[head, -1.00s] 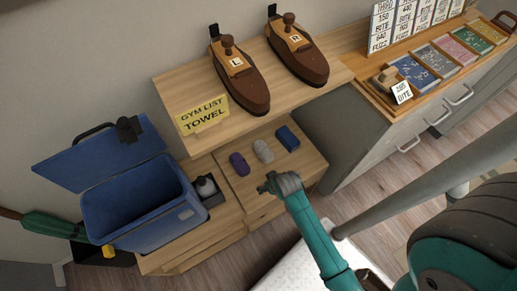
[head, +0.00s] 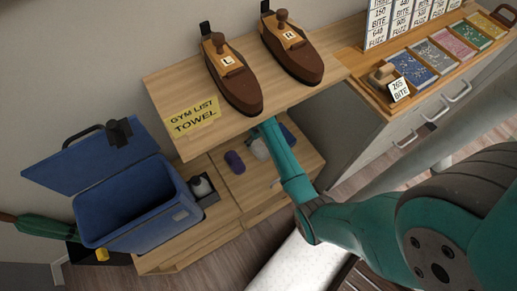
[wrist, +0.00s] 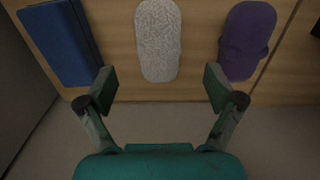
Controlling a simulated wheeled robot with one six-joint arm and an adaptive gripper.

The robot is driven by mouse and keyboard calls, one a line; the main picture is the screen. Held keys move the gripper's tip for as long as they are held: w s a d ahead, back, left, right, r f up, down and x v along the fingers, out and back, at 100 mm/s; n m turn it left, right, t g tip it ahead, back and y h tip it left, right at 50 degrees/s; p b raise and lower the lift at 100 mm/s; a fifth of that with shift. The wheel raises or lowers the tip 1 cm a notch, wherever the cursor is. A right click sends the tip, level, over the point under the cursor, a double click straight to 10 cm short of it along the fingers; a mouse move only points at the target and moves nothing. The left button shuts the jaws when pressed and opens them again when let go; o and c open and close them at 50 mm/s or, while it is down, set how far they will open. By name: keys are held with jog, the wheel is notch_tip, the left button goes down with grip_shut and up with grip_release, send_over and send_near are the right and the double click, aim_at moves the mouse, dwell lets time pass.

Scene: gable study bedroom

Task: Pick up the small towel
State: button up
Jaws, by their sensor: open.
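Three small things lie in a row on the lower wooden shelf (head: 243,184). A flat-sided blue piece (wrist: 60,42), like folded cloth, is at the left in the wrist view. A speckled light-grey rounded bundle (wrist: 158,40) is in the middle, and a purple lumpy bundle (wrist: 246,40) is at the right. I cannot tell for sure which is the small towel; the blue one looks most like it. My gripper (wrist: 160,89) is open and empty, its fingers straddling the grey bundle's line near the shelf's front edge. In the head view my arm hides the gripper and partly covers the grey bundle (head: 258,149).
That shelf overhangs the lower one. An open blue bin (head: 135,205) and a bottle in a dark tray (head: 201,187) stand left.

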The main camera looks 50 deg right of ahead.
aim_at(259, 146)
jog(key=shift+w+d+f, duration=0.1)
jog(key=shift+f, duration=3.6)
jog(key=c, duration=1.3)
